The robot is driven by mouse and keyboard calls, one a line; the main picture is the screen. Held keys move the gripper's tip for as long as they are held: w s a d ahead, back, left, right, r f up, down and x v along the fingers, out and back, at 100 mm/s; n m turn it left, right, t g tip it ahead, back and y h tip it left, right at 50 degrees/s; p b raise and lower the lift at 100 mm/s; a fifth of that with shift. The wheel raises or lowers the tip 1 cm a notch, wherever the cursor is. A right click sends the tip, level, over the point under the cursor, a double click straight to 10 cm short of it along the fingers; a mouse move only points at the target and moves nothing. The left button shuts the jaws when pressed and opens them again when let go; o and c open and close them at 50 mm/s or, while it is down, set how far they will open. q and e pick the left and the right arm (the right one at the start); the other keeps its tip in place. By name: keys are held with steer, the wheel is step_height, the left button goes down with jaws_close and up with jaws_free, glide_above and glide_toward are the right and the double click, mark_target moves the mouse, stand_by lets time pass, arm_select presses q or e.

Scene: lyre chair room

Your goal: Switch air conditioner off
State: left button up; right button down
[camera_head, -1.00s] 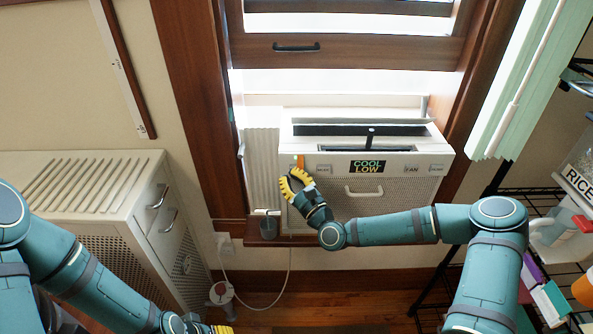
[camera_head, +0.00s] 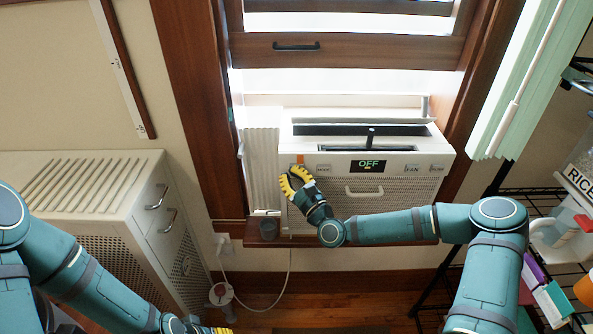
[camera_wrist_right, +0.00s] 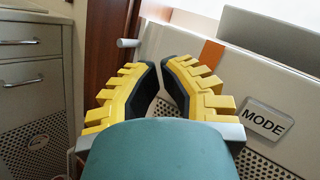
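The white air conditioner (camera_head: 410,190) sits in the window opening, and its small display (camera_head: 368,166) reads OFF. An orange control (camera_head: 300,158) is at the left end of its front panel; it also shows in the right wrist view (camera_wrist_right: 210,52). My right gripper (camera_head: 288,181) is just below and left of this control, in front of the grille. In the wrist view its yellow fingers have their tips nearly together, with nothing between them; contact with the unit cannot be told. My left gripper (camera_head: 220,330) is mostly cut off at the bottom edge.
A MODE button (camera_wrist_right: 266,119) is right of my right gripper. A beige cabinet (camera_head: 75,180) is at left, a wire shelf (camera_head: 535,195) with goods at right. The floor between is mostly clear.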

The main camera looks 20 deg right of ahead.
steer(key=shift+s, duration=0.1)
steer(key=shift+s+a, duration=0.25)
steer(key=shift+s, duration=0.5)
steer(key=s, duration=0.2)
steer(key=s+a, duration=0.1)
steer(key=s, duration=0.1)
steer(key=shift+s+a, duration=0.2)
steer(key=shift+s, duration=0.2)
stand_by(0.7)
